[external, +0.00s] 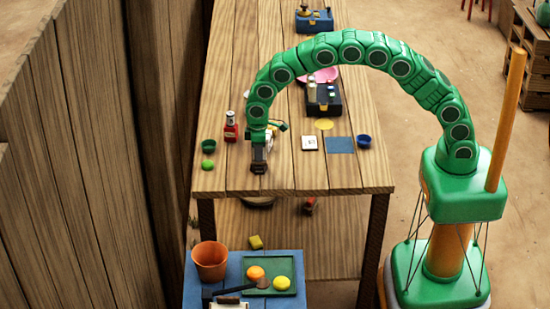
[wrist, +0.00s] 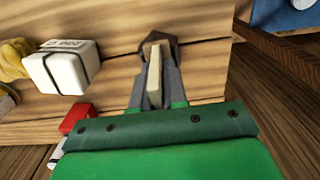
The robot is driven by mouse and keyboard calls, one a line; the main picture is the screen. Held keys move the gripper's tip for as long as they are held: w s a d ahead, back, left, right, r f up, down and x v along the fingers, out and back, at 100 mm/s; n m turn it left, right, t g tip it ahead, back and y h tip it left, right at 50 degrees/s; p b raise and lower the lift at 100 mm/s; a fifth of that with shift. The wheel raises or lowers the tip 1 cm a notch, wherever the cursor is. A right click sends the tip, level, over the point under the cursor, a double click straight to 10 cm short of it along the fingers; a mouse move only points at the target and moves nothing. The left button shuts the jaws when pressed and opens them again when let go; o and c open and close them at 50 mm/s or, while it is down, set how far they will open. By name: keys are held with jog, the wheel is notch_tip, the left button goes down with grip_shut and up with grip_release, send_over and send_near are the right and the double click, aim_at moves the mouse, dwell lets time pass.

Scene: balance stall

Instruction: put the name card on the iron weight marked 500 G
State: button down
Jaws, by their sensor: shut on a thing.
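My gripper (wrist: 156,72) is shut on a thin cream strip, which looks like the name card (wrist: 154,78) seen edge-on. It points down at the near left part of the table. A dark brown, angular block (wrist: 160,42) is at the fingertips and looks like an iron weight. No mark on it can be read, and I cannot tell whether the card touches it. In the external view my gripper (external: 259,160) is close above the tabletop near its front edge, and its fingers and the block blend together there.
A white block with a dark band (wrist: 62,68) stands beside the gripper; its small marking is unclear. A red bottle (external: 231,130), green bowl (external: 208,145) and lime-coloured ball (external: 208,165) are at left. A white square (external: 309,143) and blue mat (external: 340,145) lie right. The front strip is clear.

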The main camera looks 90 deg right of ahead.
jog(key=shift+f, duration=0.1)
jog(key=c, duration=1.2)
grip_release()
jog(key=shift+o, duration=0.2)
